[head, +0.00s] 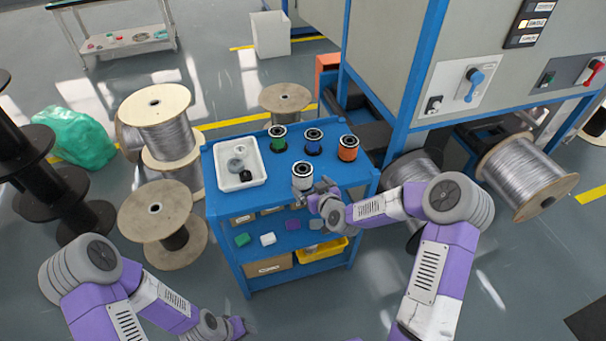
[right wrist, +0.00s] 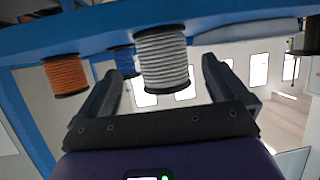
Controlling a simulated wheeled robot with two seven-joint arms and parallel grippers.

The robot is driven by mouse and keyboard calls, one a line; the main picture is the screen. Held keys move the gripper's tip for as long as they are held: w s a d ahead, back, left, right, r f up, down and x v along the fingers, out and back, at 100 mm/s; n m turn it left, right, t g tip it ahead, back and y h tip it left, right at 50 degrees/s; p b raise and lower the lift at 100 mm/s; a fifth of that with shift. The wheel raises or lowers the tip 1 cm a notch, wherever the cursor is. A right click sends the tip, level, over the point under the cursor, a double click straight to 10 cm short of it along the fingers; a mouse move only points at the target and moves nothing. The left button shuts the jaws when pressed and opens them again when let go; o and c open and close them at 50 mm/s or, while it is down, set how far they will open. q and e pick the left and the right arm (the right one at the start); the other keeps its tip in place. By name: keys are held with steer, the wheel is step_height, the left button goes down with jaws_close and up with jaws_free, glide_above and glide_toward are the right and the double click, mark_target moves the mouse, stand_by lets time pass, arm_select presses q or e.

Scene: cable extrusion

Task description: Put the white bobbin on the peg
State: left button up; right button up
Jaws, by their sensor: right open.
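The white bobbin (head: 303,176) stands upright near the front edge of the blue cart top. It also shows in the right wrist view (right wrist: 163,60), where the picture is upside down and the bobbin appears between the two fingers of my right gripper (right wrist: 160,78). The fingers are apart and gaps show on both sides of the bobbin. In the head view my right gripper (head: 322,191) is at the bobbin's right front side. My left gripper (head: 232,327) is low at the bottom edge, away from the cart; its jaws are unclear. I cannot make out a bare peg.
Green (head: 278,138), blue (head: 313,142) and orange (head: 348,148) bobbins stand behind the white one. A white tray (head: 222,180) with small parts lies at left on the cart. A blue-framed machine (head: 400,60) rises behind right. Large cable reels (head: 157,120) stand at left.

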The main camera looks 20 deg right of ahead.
steer(key=shift+w+a+f, duration=0.15)
steer(key=shift+w+f, duration=0.2)
steer(key=shift+w, duration=0.15)
steer(key=shift+r+b+x, duration=0.15)
steer(key=shift+b+x, duration=0.15)
steer(key=shift+x, duration=1.1)
steer(key=shift+r+b+x, duration=0.15)
steer(key=shift+b+x, duration=0.1)
steer(key=shift+x, duration=1.15)
steer(key=shift+w+a, duration=0.1)
steer(key=c, duration=1.2)
